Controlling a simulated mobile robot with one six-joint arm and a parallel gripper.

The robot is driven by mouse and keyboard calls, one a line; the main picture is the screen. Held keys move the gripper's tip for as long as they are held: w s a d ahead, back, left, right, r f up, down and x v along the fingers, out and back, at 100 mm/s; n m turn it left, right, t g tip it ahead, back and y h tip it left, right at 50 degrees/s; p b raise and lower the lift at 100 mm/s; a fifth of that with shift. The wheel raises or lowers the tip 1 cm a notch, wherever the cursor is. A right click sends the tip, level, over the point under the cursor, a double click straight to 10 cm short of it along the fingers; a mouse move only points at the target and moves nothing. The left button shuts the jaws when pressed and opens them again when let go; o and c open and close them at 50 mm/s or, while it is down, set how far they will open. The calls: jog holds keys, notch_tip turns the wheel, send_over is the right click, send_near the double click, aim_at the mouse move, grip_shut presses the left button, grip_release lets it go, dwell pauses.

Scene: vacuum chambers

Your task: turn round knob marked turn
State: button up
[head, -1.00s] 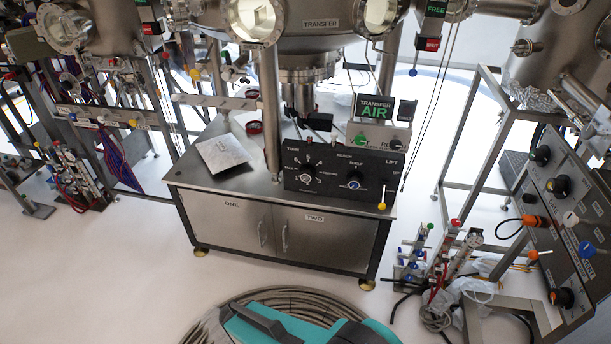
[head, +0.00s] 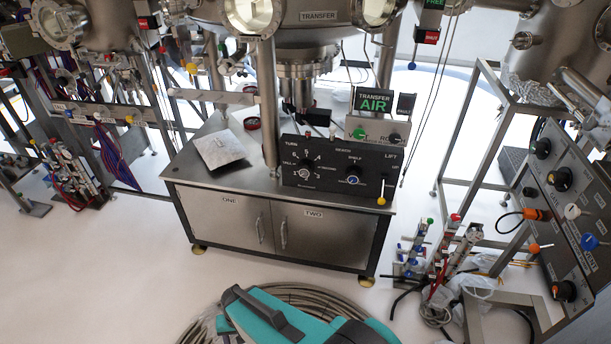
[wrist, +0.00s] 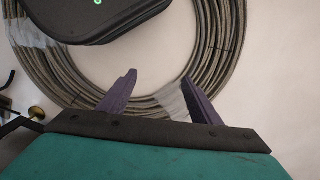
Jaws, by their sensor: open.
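The round knob marked TURN (head: 305,174) sits at the left end of a black control panel (head: 335,185) on the steel cabinet, under the word TURN with numbers around it. A second knob (head: 352,180) sits right of it, and a yellow-tipped lever (head: 381,201) under LIFT. In the wrist view my gripper (wrist: 158,83) is open and empty, its two purple fingers apart above the floor and a coiled hose (wrist: 250,25). The gripper's fingers do not show in the head view, and the knob is not in the wrist view.
The steel cabinet (head: 222,218) has doors ONE and TWO. A coiled hose (head: 305,294) lies on the floor in front. At right stand a metal frame with a knob panel (head: 567,215) and small valve assemblies (head: 440,252). White floor (head: 110,270) is clear at left front.

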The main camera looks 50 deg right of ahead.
jog(key=w+d+r+m+t+b, duration=0.1)
jog(key=w+d+r+m+t, duration=0.15)
jog(key=w+d+m, duration=0.4)
jog(key=w+d+r+m+t+b, duration=0.1)
jog(key=w+m+t, duration=0.3)
jog(key=w, duration=0.5)
jog(key=w+d+r+m+t+h+b, duration=0.1)
jog(key=w+d+r+m+t+h, duration=0.1)
jog(key=w+d+r+m, duration=0.25)
jog(key=w+d+r+m+t+h+b, duration=0.1)
jog(key=w+d+r+m+t+h, duration=0.15)
jog(key=d+m, duration=0.35)
jog(key=s+d+r+m+h+b, duration=0.2)
jog(key=d+r+m+h, duration=0.4)
jog(key=d, duration=0.6)
jog(key=s+d+r+m+h+b, duration=0.2)
jog(key=s+d+r+m+h, duration=0.2)
jog(key=d+r+m, duration=0.6)
jog(key=d+m+h, duration=0.2)
jog(key=d+m, duration=0.1)
jog(key=shift+d+r+g, duration=0.2)
jog(key=shift+d+g, duration=0.05)
jog(key=shift+g, duration=0.15)
jog(key=shift+d+f, duration=0.1)
